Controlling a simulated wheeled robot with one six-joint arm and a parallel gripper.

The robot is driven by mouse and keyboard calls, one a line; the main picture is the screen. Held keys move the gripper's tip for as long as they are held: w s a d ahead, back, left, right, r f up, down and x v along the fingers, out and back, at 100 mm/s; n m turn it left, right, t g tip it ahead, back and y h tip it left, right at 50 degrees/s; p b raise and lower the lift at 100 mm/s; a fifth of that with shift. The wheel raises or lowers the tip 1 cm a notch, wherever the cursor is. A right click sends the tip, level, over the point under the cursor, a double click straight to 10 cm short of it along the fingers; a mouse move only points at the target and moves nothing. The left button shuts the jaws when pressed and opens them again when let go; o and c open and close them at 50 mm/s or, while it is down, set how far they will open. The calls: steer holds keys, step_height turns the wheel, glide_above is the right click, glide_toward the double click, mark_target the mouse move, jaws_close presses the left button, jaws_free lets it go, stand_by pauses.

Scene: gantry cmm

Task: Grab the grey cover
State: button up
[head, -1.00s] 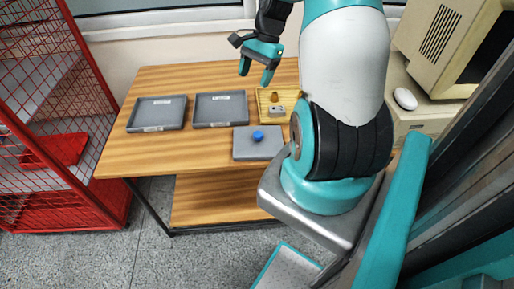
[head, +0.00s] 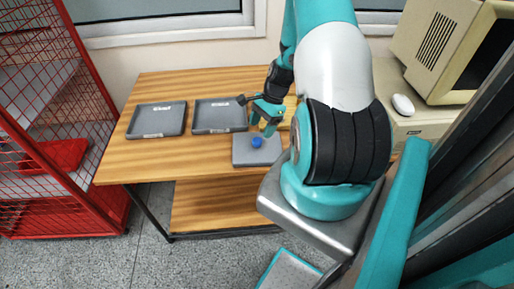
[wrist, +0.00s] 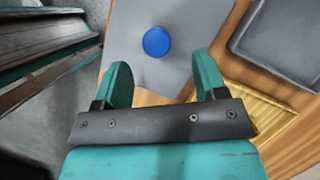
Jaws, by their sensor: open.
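The grey cover (head: 242,151) is a flat plate with a round blue knob (head: 257,142), lying at the front of the wooden table. My gripper (head: 261,128) is open and empty, just behind and above the knob in the head view. In the wrist view the grey cover (wrist: 190,28) lies beyond the open fingers (wrist: 162,72), and the blue knob (wrist: 157,42) shows ahead of the gap between them. The fingers are apart from the knob in that view.
Two grey trays (head: 157,120) stand on the table left of the cover. A yellow tray (wrist: 265,105) is beside the cover, mostly hidden by my arm in the head view. A red mesh cage (head: 50,120) stands left; a beige computer (head: 440,50) is at right.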

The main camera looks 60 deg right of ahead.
mark_target(258, 140)
steer(key=x, duration=0.1)
steer(key=p+x, duration=0.1)
steer(key=x, duration=0.3)
steer(key=shift+s, duration=0.25)
steer(key=c, duration=1.1)
steer(key=shift+o, duration=0.2)
